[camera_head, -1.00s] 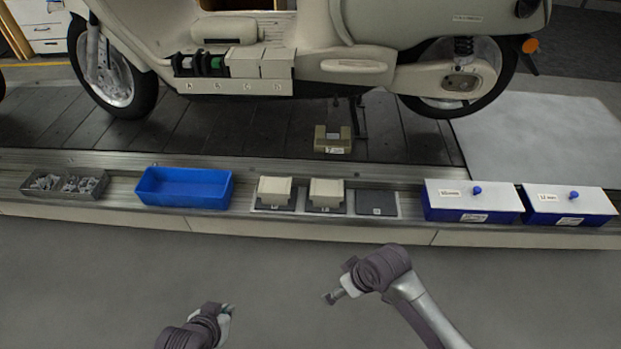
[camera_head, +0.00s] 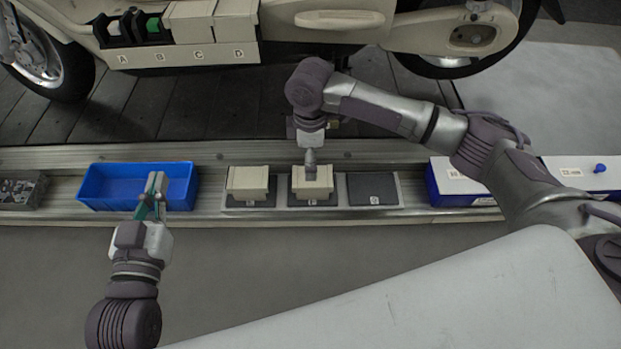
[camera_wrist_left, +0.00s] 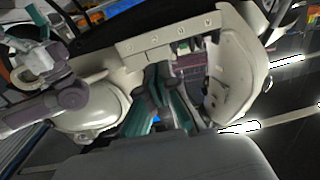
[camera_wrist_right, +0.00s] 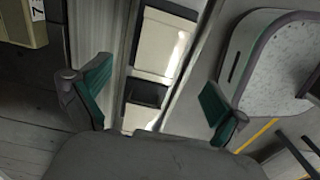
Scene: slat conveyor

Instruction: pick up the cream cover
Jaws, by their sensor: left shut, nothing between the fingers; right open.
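Two cream covers rest on dark pads of the grey holder on the conveyor edge, a left one (camera_head: 248,182) and a middle one (camera_head: 322,189). My right gripper (camera_head: 311,165) points down at the middle cover in the head view, seen edge-on and hiding part of its top. I cannot tell whether it touches the cover. In the right wrist view its fingers (camera_wrist_right: 155,105) stand wide apart, with a cream cover (camera_wrist_right: 163,45) beyond them. My left gripper (camera_head: 155,190) is shut and empty at the blue bin, also seen in the left wrist view (camera_wrist_left: 157,85).
The blue bin (camera_head: 98,185) stands left of the holder. The holder's right pad (camera_head: 373,188) is bare. A blue box with a white lid (camera_head: 450,180) stands farther right, partly behind my right arm.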

